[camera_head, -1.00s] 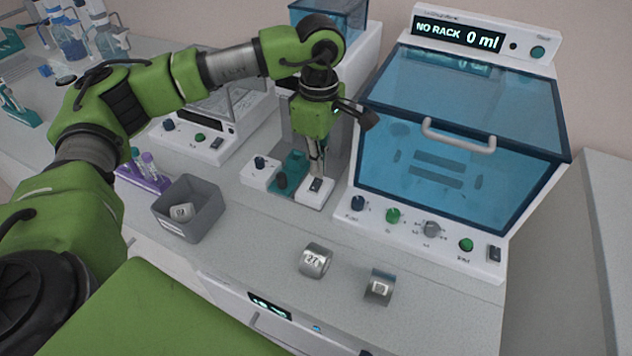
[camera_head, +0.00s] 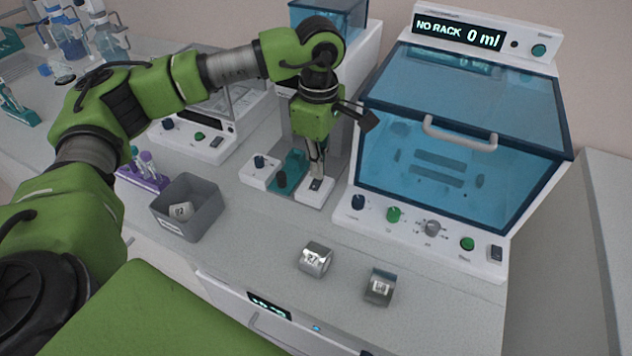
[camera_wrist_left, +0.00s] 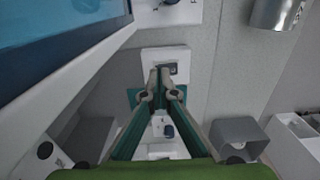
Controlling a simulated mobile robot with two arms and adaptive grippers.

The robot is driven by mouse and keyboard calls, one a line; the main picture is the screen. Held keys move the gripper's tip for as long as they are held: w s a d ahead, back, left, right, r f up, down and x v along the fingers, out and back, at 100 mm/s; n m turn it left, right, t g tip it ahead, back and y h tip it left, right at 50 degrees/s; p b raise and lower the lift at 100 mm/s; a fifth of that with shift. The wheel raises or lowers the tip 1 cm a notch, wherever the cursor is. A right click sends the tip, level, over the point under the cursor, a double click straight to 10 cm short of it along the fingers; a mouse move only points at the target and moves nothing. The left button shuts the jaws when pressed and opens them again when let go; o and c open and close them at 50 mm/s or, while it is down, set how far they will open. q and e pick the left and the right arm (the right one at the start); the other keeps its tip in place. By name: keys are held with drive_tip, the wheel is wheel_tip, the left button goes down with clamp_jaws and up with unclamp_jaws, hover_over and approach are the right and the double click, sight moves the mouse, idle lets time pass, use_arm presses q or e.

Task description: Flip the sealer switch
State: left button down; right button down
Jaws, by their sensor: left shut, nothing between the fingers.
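The sealer (camera_head: 258,171) is a small white and teal unit on the bench, between the white device with a glass hood and the large blue-lidded machine. Its dark rocker switch (camera_head: 316,184) sits on a white block at its front right. In the wrist view the switch (camera_wrist_left: 173,69) shows just beyond the fingertips. My left gripper (camera_head: 317,172) is shut and empty, pointing down at the switch block. It covers part of the block, and I cannot tell whether the tips touch the switch. My right gripper is not in view.
The blue-lidded machine (camera_head: 440,140) stands close on the right, its display reading NO RACK 0 ml. A grey bin (camera_head: 190,222) with a numbered piece stands to the left. A purple tube rack (camera_head: 146,180) is further left.

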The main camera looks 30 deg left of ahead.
use_arm(q)
drive_tip(key=shift+f+b, duration=0.55)
drive_tip(key=shift+f, duration=0.15)
drive_tip(key=shift+r+p, duration=2)
drive_tip(key=shift+r, duration=1.6)
